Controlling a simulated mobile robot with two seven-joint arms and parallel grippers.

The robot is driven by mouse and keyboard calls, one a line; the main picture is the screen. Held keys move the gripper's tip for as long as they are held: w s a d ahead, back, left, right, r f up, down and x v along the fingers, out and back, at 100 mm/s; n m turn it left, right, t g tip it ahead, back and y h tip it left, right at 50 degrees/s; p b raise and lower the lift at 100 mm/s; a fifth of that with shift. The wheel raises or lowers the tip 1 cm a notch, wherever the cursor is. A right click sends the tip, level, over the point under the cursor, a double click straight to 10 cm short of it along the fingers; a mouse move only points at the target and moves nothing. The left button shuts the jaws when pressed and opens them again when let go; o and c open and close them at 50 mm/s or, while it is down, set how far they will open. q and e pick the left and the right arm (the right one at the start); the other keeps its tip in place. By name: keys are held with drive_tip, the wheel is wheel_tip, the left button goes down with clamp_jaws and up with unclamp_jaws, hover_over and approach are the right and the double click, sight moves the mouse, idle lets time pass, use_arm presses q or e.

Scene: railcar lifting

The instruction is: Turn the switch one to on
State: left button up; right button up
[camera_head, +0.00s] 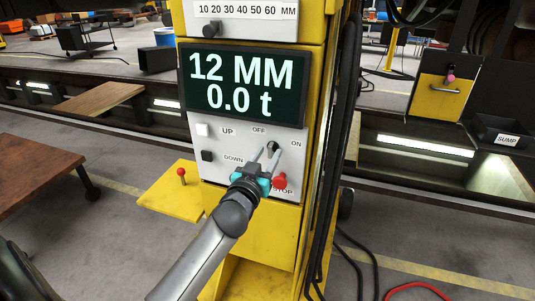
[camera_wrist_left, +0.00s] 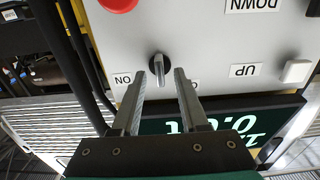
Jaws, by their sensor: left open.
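The switch (camera_head: 273,146) is a small dark rotary knob on the light grey panel, between the OFF and ON labels. It also shows in the left wrist view (camera_wrist_left: 158,68), its grey handle running roughly up and down the picture; I cannot tell which setting it is at. My left gripper (camera_head: 264,153) is open in front of the panel, pointing at the switch. In the left wrist view, the two fingers (camera_wrist_left: 160,76) lie to either side of the knob with a gap on both sides. I cannot tell whether the fingertips reach around it. My right gripper is not in view.
The display (camera_head: 245,86) above reads 12 MM and 0.0 t. A white UP button (camera_head: 202,130) and a black DOWN button (camera_head: 207,156) are left of the switch. The red STOP button (camera_head: 280,181) is just below my gripper's right side. Black cables (camera_head: 338,150) hang at the right.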

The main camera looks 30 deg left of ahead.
use_arm(q)
drive_tip(key=shift+w, duration=0.2)
drive_tip(key=shift+c, duration=0.4)
clamp_jaws()
